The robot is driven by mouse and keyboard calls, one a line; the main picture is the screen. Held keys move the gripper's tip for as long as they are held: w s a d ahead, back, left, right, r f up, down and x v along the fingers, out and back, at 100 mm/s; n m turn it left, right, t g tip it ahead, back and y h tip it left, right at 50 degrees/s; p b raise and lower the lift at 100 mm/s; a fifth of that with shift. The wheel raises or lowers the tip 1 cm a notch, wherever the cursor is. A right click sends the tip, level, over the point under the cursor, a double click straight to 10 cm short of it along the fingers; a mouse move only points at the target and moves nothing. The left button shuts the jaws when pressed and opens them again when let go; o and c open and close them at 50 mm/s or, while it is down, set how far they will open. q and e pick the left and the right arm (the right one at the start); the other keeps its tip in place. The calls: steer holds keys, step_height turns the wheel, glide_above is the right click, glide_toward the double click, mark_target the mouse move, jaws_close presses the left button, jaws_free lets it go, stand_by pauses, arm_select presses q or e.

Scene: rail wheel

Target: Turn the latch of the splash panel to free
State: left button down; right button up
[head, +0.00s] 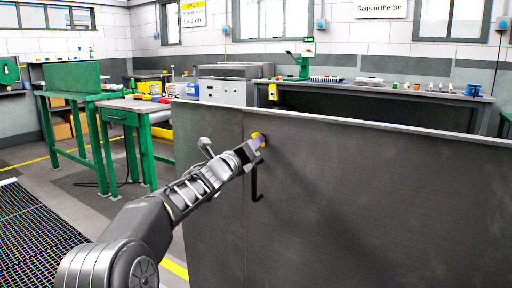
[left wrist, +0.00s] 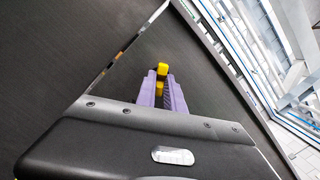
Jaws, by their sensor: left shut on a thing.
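The dark grey splash panel (head: 380,200) stands upright across the right and middle of the head view. Its yellow latch (head: 261,136) sits near the panel's top edge, beside a vertical seam. My left gripper (head: 256,143) reaches the latch from the left and is shut on it. In the left wrist view the yellow latch (left wrist: 162,69) shows between and just beyond the purple fingers of my left gripper (left wrist: 162,80). The fingers hide part of the latch. My right gripper is in neither view.
Behind the panel stands a long bench (head: 385,92) with small items. Green-legged tables (head: 130,115) stand at the left. A dark floor grating (head: 35,240) lies at the lower left.

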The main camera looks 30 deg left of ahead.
arm_select(q)
steer(key=shift+f+m+b, duration=0.25)
steer(key=shift+m+b, duration=0.45)
steer(key=shift+m, duration=0.4)
steer(key=shift+r+m+h, duration=0.1)
steer(key=shift+m+h, duration=0.2)
steer(key=shift+a+m+b, duration=0.1)
steer(key=shift+m+b, duration=0.9)
steer(key=shift+m, duration=0.3)
steer(key=shift+m+h+b, duration=0.5)
steer(key=shift+m+b, duration=0.05)
steer(key=shift+m, duration=0.65)
steer(key=c, duration=1.3)
jaws_free()
steer(key=shift+r+t, duration=0.1)
steer(key=shift+t, duration=0.2)
steer(key=shift+s, duration=0.15)
